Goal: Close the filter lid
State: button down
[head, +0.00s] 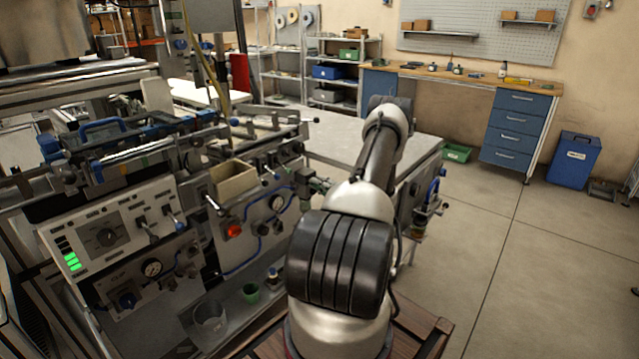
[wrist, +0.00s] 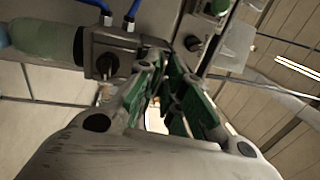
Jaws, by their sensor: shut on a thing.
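My gripper (wrist: 167,78) shows in the wrist view, with green pads on its two fingers. The pads are close together around a thin dark part, mostly hidden between them, at the right edge of a grey block (wrist: 103,48). I cannot tell for certain whether that part is the filter lid. The block has a black round fitting, two blue tubes at its top and a pale green cylinder (wrist: 45,40) on its left. In the head view my arm reaches away over the right end of the machine, and my gripper is hidden behind it.
The machine (head: 165,190) with gauges and knobs fills the left of the head view. A grey worktop (head: 335,140) lies behind it. A workbench with blue drawers (head: 515,130) and a blue bin (head: 572,160) stand along the back wall.

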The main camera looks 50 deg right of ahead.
dwell(0.5)
jog(key=c, duration=1.6)
grip_release()
jog(key=s+d+f, duration=0.1)
jog(key=s+f, duration=0.1)
jog(key=s, duration=0.9)
jog(key=shift+s+d, duration=0.15)
jog(key=shift+s, duration=0.25)
